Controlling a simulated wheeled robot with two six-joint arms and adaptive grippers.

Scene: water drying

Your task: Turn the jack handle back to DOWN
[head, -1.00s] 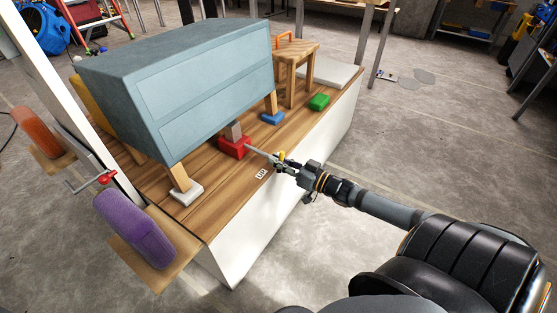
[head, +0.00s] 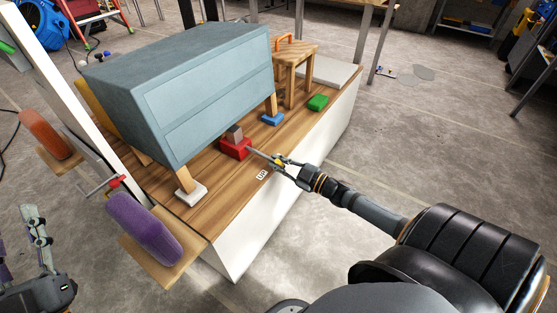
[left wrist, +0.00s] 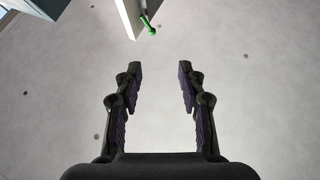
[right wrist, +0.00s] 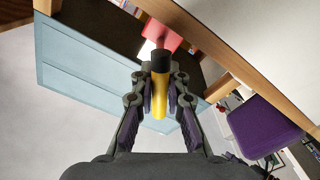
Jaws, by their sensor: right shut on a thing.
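The red jack (head: 236,148) stands on the wooden top under the grey-blue cabinet (head: 195,95). Its grey post (head: 234,132) rises toward the cabinet's underside; I cannot tell if they touch. A thin rod runs from the jack to my right gripper (head: 278,161). In the right wrist view that gripper (right wrist: 160,78) is shut on the yellow handle (right wrist: 160,95) with a black end; the red jack (right wrist: 160,35) is beyond. A small white label (head: 262,174) lies near the front edge, its text too small to read surely. My left gripper (head: 38,212) is open and empty (left wrist: 159,75), over floor.
A wooden stool (head: 292,65) stands behind. A purple roll (head: 143,228) and an orange roll (head: 45,133) are at left. Floor in front is clear.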

